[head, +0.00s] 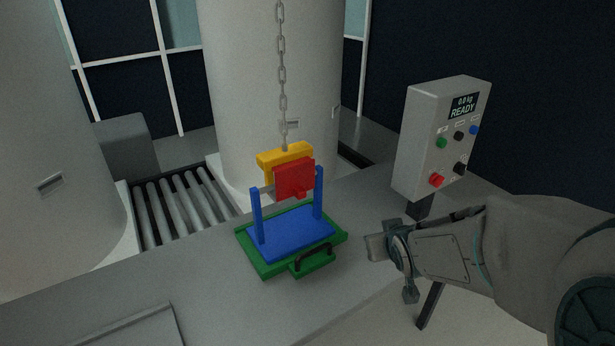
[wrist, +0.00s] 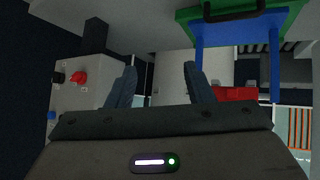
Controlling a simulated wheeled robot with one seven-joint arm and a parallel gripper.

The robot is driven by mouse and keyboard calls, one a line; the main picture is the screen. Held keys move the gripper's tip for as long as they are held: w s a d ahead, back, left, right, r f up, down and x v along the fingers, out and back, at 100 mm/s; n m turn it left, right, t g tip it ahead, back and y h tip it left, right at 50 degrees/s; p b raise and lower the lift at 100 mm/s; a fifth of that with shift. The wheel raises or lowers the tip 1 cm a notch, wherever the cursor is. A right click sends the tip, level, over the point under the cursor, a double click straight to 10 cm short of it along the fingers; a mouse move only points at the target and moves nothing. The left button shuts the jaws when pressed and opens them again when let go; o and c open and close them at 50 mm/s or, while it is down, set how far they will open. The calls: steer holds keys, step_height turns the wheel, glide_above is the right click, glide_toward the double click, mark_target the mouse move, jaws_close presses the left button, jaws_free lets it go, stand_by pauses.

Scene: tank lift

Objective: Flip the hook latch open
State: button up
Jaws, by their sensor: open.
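A yellow block (head: 284,157) hangs at the end of a grey chain (head: 282,75). A red plate with a small tab at its lower edge (head: 293,178) sits in front of it, between two blue posts; it looks like the hook latch. Red also shows in the wrist view (wrist: 234,93), partly hidden by my gripper. The posts rise from a blue plate (head: 290,234) on a green base (head: 262,268) with a black handle (head: 315,256). My gripper (head: 384,250) is right of the green base, apart from it. In the wrist view its two fingers (wrist: 158,86) are spread and empty.
A grey control box (head: 425,140) reading READY, with coloured buttons, stands behind my gripper; it is at left in the wrist view (wrist: 80,98). Large pale tanks (head: 270,90) and a roller conveyor (head: 180,205) lie behind. The grey counter (head: 180,265) is clear left of the base.

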steer(key=w+a+f+n+t+y, duration=0.2)
steer(key=w+a+t+y, duration=0.1)
steer(key=w+a, duration=0.15)
steer(key=n+t+y+b, duration=0.1)
steer(key=n+t+y, duration=0.1)
steer(key=y, duration=0.5)
glide_toward(302, 195)
steer(key=p+x, duration=0.2)
steer(key=x, duration=0.7)
steer(key=shift+f+p, duration=0.1)
steer(key=shift+p, duration=0.2)
jaws_close()
